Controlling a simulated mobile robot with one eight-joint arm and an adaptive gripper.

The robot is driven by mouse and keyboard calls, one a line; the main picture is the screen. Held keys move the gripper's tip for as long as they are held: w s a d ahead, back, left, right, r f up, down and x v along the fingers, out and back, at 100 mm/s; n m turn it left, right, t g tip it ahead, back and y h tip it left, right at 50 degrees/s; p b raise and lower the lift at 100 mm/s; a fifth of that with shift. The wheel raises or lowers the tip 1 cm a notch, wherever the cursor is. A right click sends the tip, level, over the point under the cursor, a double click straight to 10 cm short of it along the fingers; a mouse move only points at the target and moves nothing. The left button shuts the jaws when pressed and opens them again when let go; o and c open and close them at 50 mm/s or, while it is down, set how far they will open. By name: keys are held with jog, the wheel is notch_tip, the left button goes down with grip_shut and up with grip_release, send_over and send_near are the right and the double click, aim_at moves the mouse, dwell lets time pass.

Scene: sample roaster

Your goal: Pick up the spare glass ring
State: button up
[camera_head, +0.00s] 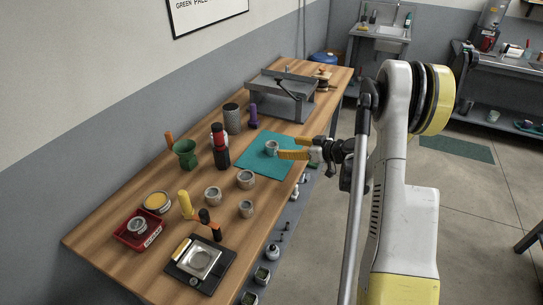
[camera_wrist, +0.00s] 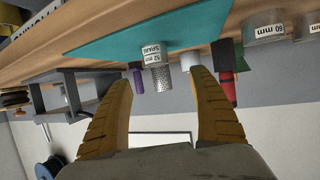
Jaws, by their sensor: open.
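The spare glass ring (camera_head: 271,148) is a small grey ring standing on the teal mat (camera_head: 252,163). In the wrist view, which is upside down, the ring (camera_wrist: 152,49) shows a white label reading "52 mm SPARE". It stands ahead of my gripper, roughly between the two yellow fingers as seen there. My gripper (camera_head: 287,147) reaches in from the right over the mat, its fingers pointing at the ring. In the wrist view the gripper (camera_wrist: 161,80) is open, with nothing between its fingers. I cannot tell the exact gap to the ring.
Other grey rings (camera_head: 246,179) stand nearer on the wooden bench (camera_head: 120,235). A red bottle (camera_head: 220,152), a green funnel-shaped cup (camera_head: 185,154), a mesh cylinder (camera_head: 232,116) and a purple-handled item (camera_head: 253,117) stand beyond the mat. A grey stand (camera_head: 283,98) is at the back.

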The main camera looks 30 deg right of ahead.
aim_at(274, 146)
jog(key=b+x, duration=0.1)
jog(key=x, duration=0.4)
jog(key=shift+w+f, duration=0.15)
jog(key=shift+w, duration=0.1)
jog(key=b+x, duration=0.1)
jog(key=x, duration=0.1)
jog(key=b+x, duration=0.2)
jog(key=x, duration=0.1)
jog(key=shift+w+d+f, duration=0.1)
jog(key=shift+d+f, duration=0.1)
jog(key=shift+r, duration=0.1)
jog(key=c, duration=1.3)
